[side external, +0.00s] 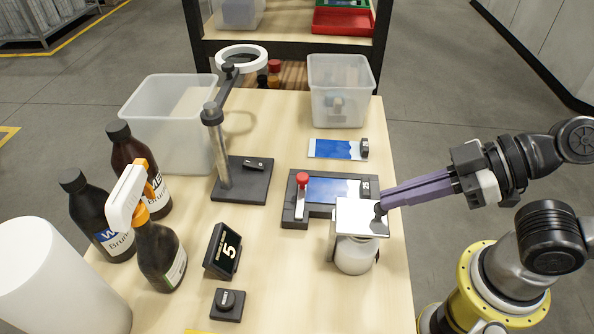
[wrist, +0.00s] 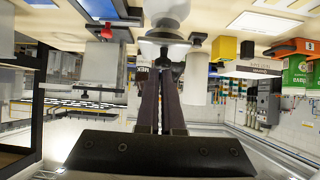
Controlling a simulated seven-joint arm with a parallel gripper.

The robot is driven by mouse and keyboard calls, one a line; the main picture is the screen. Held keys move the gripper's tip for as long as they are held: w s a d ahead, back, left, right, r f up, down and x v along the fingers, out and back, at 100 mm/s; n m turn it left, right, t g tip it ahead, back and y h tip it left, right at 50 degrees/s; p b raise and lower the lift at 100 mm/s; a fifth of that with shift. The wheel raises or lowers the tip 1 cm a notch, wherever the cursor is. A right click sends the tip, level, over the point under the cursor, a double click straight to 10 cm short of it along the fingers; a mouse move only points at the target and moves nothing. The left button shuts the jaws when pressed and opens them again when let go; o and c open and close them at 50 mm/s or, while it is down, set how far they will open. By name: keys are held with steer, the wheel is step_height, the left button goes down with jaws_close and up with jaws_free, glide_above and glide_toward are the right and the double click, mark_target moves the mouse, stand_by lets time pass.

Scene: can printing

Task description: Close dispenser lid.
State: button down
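The dispenser is a white round jar (side external: 355,256) at the right front of the table, with a flat, square, pale metal lid (side external: 361,217) over its top. I cannot tell whether the lid sits flush. My gripper (side external: 381,208) reaches in from the right, its long dark fingers close together and their tips at the lid's right edge. I cannot tell whether they touch it. In the wrist view, which is upside down, the fingertips (wrist: 161,66) show near the lid and the white jar (wrist: 167,10), with nothing visible between them.
A dark fixture with a red knob (side external: 302,180) stands just behind the dispenser. A ring-lamp stand (side external: 241,181), a small display with "5" (side external: 222,250) and several bottles (side external: 160,255) are to the left. Clear bins (side external: 340,92) stand at the back.

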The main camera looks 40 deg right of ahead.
steer(key=f, duration=0.2)
steer(key=shift+s+d+f+g+h, duration=0.2)
steer(key=shift+s+f+g+h, duration=0.1)
steer(key=shift+s+g, duration=0.1)
steer(key=shift+f, duration=0.1)
step_height(320, 180, up, 13)
steer(key=s+d, duration=0.2)
steer(key=d, duration=0.1)
steer(key=d+f+m+g+h, duration=0.1)
steer(key=d+f+m+h, duration=0.6)
steer(key=d, duration=0.5)
steer(key=shift+w+d+f+m+g, duration=0.3)
steer(key=shift+d+f+m+g, duration=0.1)
steer(key=shift+f+m, duration=0.5)
